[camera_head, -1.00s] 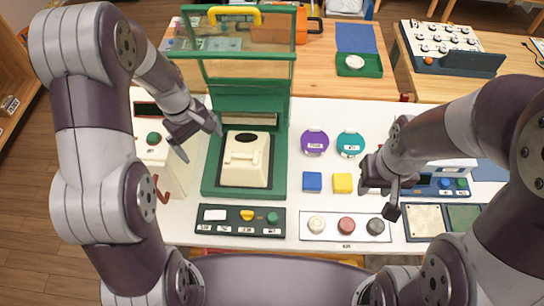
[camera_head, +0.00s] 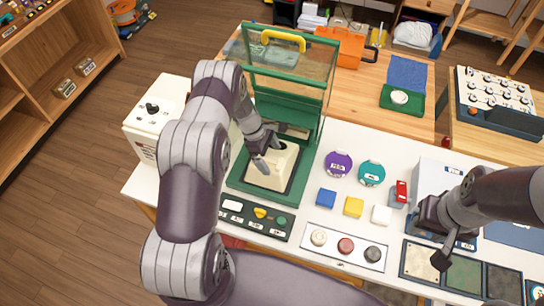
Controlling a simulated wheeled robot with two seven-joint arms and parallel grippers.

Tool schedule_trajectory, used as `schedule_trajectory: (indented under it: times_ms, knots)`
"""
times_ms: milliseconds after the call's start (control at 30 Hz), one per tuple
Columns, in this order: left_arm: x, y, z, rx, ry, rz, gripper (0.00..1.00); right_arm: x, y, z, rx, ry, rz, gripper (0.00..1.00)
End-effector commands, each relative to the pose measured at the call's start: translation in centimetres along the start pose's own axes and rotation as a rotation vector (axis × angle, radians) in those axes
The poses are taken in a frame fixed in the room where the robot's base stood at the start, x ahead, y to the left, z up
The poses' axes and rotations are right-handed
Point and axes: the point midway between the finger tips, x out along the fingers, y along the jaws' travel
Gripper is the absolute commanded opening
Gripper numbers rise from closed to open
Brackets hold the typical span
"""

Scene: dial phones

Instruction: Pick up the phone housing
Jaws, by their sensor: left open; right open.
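The cream phone housing (camera_head: 270,180) sits in the green press-like fixture (camera_head: 236,187) on the white table. Part of its top is hidden by my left gripper (camera_head: 268,163). That gripper is open, its fingers pointing down at the top of the housing. I cannot tell whether the fingers touch it. My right gripper (camera_head: 441,247) is open and empty, above the right part of the table near the dark-framed swatch trays.
The fixture's raised clear lid with yellow handle (camera_head: 283,38) stands behind the housing. A button panel (camera_head: 257,216) lies in front. Purple (camera_head: 338,164) and teal (camera_head: 371,173) discs and small blocks lie right. A white box (camera_head: 152,115) stands left.

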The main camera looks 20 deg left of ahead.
Motion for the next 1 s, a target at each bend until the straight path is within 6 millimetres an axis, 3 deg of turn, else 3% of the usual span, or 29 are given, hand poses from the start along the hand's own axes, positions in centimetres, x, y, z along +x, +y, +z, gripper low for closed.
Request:
schedule_trajectory:
  times_ms: [267,500,533,1000]
  knots:
    - [0.69,-0.02,-0.02,0.002,0.0,0.0,0.97,-0.09,0.0,0.03,0.0,-0.001,0.0,0.41]
    - [0.7,-0.06,-0.04,0.001,0.001,-0.001,0.2,-0.08,0.0,0.03,0.0,-0.001,0.0,0.41]
    - [0.71,-0.07,-0.04,0.001,0.001,-0.001,0.17,-0.08,0.0,0.03,0.0,-0.001,0.0,0.41]
    - [0.95,-0.33,-0.06,-0.002,-0.001,-0.007,0.14,-0.04,0.0,0.03,0.0,-0.001,0.0,0.41]
